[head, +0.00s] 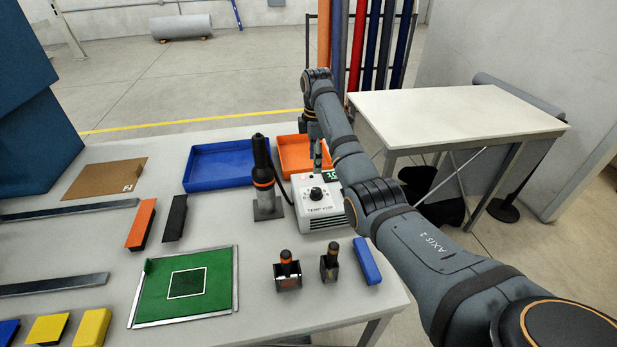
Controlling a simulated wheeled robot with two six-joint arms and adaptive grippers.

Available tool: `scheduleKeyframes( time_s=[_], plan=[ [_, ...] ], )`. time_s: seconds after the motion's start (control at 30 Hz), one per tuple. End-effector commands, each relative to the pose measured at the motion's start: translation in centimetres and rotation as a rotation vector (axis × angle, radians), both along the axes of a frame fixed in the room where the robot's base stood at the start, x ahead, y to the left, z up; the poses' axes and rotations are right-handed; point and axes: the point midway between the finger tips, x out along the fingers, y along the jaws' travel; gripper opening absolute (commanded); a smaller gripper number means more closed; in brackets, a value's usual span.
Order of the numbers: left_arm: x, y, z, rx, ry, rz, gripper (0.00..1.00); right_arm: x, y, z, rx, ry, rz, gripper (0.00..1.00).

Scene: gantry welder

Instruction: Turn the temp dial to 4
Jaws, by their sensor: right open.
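The temp dial (316,193) is a black knob on the front of a small white control unit (326,215) marked TEMP. Its pointer setting is too small to read. A green lit display (332,174) on the unit is partly hidden by my right arm. My right gripper (318,160) points down just above and behind the dial, apart from it as far as I can see. It is open and holds nothing visible; my arm hides part of it. My left gripper is not in view.
A black hot-air tool (263,165) stands upright in a grey stand left of the unit, with a cable between them. Blue (222,167) and orange (293,158) trays lie behind. Two small holders (287,275) and a blue block (366,261) sit in front.

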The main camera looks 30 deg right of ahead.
Motion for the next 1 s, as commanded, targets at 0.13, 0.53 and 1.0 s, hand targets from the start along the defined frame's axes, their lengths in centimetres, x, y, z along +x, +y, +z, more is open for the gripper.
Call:
scheduleKeyframes(
  time_s=[0.13,0.53,1.0],
  plan=[
    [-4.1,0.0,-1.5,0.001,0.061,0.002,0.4,0.0,0.0,-1.1,0.0,0.0,0.0,0.56],
    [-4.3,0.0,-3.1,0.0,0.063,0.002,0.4,-0.2,0.0,-8.1,-0.001,0.004,0.0,0.56],
    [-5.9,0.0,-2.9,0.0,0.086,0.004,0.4,-0.1,0.0,-10.5,0.0,0.0,0.0,0.56]
  ],
)
